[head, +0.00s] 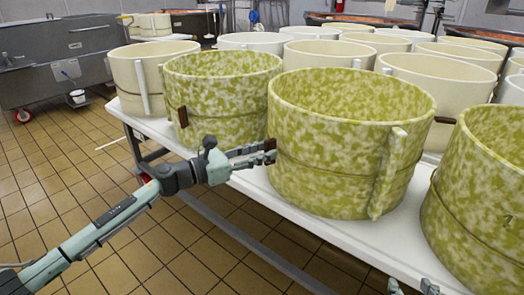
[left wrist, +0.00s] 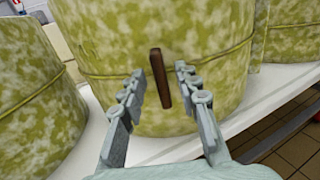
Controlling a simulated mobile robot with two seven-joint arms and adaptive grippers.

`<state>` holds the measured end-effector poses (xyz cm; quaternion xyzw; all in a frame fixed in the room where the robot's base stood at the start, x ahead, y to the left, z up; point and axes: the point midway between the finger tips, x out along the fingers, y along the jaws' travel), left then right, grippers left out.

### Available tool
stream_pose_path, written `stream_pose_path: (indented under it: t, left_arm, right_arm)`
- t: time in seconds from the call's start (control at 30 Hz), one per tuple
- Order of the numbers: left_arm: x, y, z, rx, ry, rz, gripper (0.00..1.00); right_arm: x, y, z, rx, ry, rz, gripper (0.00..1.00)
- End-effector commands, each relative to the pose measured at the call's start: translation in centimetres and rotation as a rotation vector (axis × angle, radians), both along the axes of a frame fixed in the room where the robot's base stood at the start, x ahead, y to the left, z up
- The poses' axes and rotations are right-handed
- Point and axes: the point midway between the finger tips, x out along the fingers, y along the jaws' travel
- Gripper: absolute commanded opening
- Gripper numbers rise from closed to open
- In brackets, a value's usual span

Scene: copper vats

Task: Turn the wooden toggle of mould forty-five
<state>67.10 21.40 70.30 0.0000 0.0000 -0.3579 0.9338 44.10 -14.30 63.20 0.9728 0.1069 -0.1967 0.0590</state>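A green-and-cream mottled round mould (head: 330,150) stands on the white table. A dark brown wooden toggle (left wrist: 160,80) sits on its side at the band, nearly upright with a slight tilt in the left wrist view. My left gripper (head: 262,152) is at this mould's left side. Its two fingers (left wrist: 159,74) are open, one on either side of the toggle, with gaps visible; I cannot tell how far the tips are from the mould wall. My right gripper (head: 412,287) shows only its fingertips at the bottom edge, apart and empty. I see no number on the mould.
Another mottled mould (head: 222,100) with its own brown toggle (head: 183,117) stands to the left, and a third (head: 480,190) to the right. Several cream moulds (head: 440,90) fill the white table (head: 235,182) behind. Tiled floor (head: 50,190) lies open at left.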

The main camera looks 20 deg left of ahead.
Motion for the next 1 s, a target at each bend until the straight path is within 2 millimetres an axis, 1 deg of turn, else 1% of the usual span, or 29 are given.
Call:
stream_pose_path:
  t: [0.23,0.27,0.5,0.87,0.97,1.0]
  left_arm:
    - [0.11,-0.15,-0.05,0.001,0.001,0.000,0.32]
    - [0.11,-0.15,-0.05,0.000,0.000,0.000,0.31]
    - [0.09,-0.14,-0.04,0.000,0.000,0.000,0.01]
    - [0.10,-0.12,0.00,-0.010,0.009,0.000,0.00]
    - [0.11,-0.10,0.04,-0.028,0.027,0.000,0.00]
    - [0.12,-0.09,0.05,-0.039,0.037,0.000,0.00]
  right_arm:
    - [-0.03,-0.08,-0.11,-0.002,0.005,-0.001,0.40]
    - [-0.03,-0.08,-0.11,-0.002,0.005,-0.001,0.40]
    - [-0.04,-0.07,-0.10,-0.002,0.005,-0.001,0.40]
    - [-0.08,-0.10,-0.11,-0.003,0.010,-0.002,0.40]
    - [-0.27,-0.34,-0.43,-0.010,0.031,-0.007,0.40]
    - [-0.46,-0.83,-0.93,-0.022,0.055,-0.015,0.40]
